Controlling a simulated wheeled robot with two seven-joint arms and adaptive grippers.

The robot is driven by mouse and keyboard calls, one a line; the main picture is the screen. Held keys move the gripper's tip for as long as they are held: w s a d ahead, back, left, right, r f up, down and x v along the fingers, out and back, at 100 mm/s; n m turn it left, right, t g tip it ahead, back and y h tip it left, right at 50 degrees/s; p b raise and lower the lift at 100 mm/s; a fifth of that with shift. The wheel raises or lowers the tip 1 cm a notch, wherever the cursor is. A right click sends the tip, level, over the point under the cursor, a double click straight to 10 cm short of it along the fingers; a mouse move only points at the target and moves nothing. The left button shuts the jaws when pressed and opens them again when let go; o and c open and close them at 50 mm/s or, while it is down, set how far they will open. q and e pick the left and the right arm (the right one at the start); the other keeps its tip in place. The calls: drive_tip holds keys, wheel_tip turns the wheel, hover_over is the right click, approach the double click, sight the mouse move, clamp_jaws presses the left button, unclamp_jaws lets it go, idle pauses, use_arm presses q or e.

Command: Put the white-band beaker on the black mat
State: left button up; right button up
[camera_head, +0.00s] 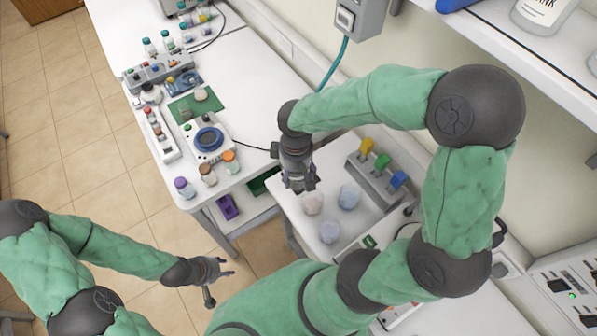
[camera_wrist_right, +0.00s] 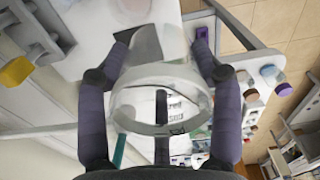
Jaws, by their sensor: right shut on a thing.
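Whether the beaker touches the table is unclear. My left gripper (camera_head: 212,276) is open and empty over the floor.
Pale beakers (camera_head: 349,196) (camera_head: 329,231) stand close to the right gripper on the side table. A grey rack with yellow, green and blue parts (camera_head: 376,166) stands behind them. The left bench (camera_head: 262,85) holds bottles and instruments. A purple object (camera_head: 228,206) sits on a lower shelf.

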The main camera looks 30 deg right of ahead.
drive_tip(key=w+d+f, duration=0.3)
drive_tip(key=w+f, duration=0.1)
drive_tip(key=f, duration=0.5)
drive_tip(key=shift+f+b, duration=0.45)
drive_tip(key=shift+f, duration=0.15)
drive_tip(key=o, duration=1.3)
